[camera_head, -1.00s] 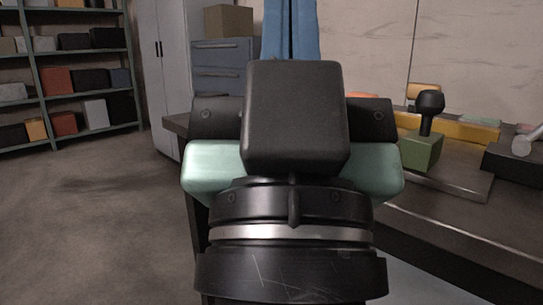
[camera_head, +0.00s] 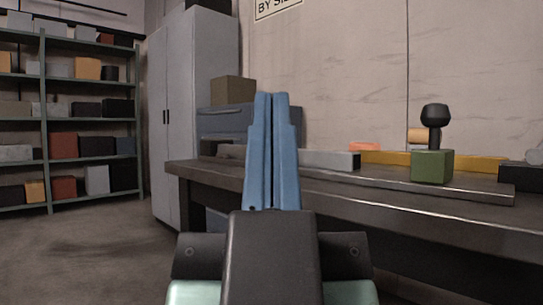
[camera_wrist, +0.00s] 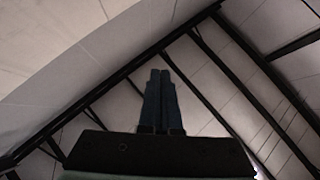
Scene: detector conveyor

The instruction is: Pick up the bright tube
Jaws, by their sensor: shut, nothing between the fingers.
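My gripper (camera_head: 272,97) has blue fingers pressed together, pointing up in front of the workbench (camera_head: 410,208), with nothing between them. In the wrist view the shut fingers (camera_wrist: 160,73) point at the ceiling, and no bench object shows there. I cannot tell for sure which thing is the bright tube. A pale grey bar (camera_head: 332,159) with a dark end lies on the bench, right of the fingers. A pale, rounded piece (camera_head: 535,157) shows at the right edge, cut off by the frame. My gripper is apart from both.
A green block (camera_head: 432,167) with a black knobbed piece (camera_head: 434,120) stands on the bench. A long yellow bar (camera_head: 480,163) and a tan cylinder (camera_head: 417,135) are behind it. A dark block (camera_head: 520,177) is at right. A grey cabinet (camera_head: 190,95) and shelves (camera_head: 46,120) stand left; floor between is clear.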

